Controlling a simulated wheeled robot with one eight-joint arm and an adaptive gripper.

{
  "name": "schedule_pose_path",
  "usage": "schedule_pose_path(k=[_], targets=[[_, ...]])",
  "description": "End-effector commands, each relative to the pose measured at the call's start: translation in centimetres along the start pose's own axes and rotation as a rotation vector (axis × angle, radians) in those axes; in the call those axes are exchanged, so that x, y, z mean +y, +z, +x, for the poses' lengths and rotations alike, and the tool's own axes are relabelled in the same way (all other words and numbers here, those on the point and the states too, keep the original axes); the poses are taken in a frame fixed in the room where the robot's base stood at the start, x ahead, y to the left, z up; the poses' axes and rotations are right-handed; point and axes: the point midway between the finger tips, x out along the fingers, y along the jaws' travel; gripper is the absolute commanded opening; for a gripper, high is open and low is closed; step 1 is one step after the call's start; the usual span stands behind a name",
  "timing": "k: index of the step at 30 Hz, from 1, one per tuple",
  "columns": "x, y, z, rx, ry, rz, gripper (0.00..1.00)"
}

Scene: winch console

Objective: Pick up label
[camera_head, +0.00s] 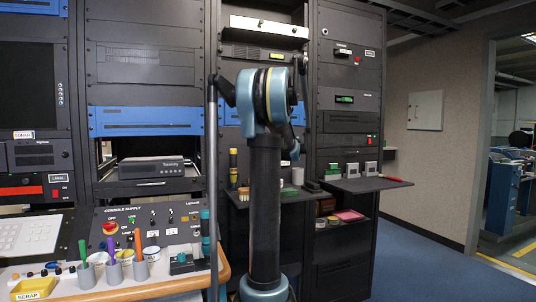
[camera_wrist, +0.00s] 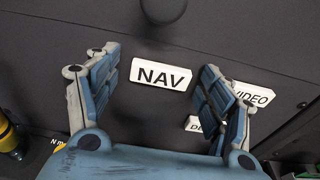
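A white label reading NAV (camera_wrist: 160,75) shows in the wrist view against a dark grey surface. My gripper (camera_wrist: 161,62) is open, with one blue-grey finger on either side of this label. The fingers appear apart from the label, but I cannot tell how far it is from them in depth. A second white label reading VIDEO (camera_wrist: 253,93) is partly behind the right finger. In the head view my arm stands before the racks, and my gripper cannot be made out.
A yellow and black object (camera_wrist: 10,136) stands at the left edge of the wrist view. In the head view, a console (camera_head: 150,225) with switches and pen cups is at the lower left. A shelf (camera_head: 370,184) juts out to the right of my arm. Blue floor (camera_head: 420,250) is clear at right.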

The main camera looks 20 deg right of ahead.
Motion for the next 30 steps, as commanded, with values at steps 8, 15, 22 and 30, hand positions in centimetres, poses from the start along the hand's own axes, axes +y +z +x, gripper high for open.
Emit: schedule_pose_path(k=[8,15,22,30], targets=[[-0.1,0.0,0.0,0.000,-0.001,0.000,0.37],[-0.2,0.1,-0.1,0.000,-0.002,0.001,0.37],[-2.0,1.7,-1.6,0.000,-0.006,0.002,0.36],[-6.5,4.0,-5.3,0.000,-0.006,0.002,0.36]])
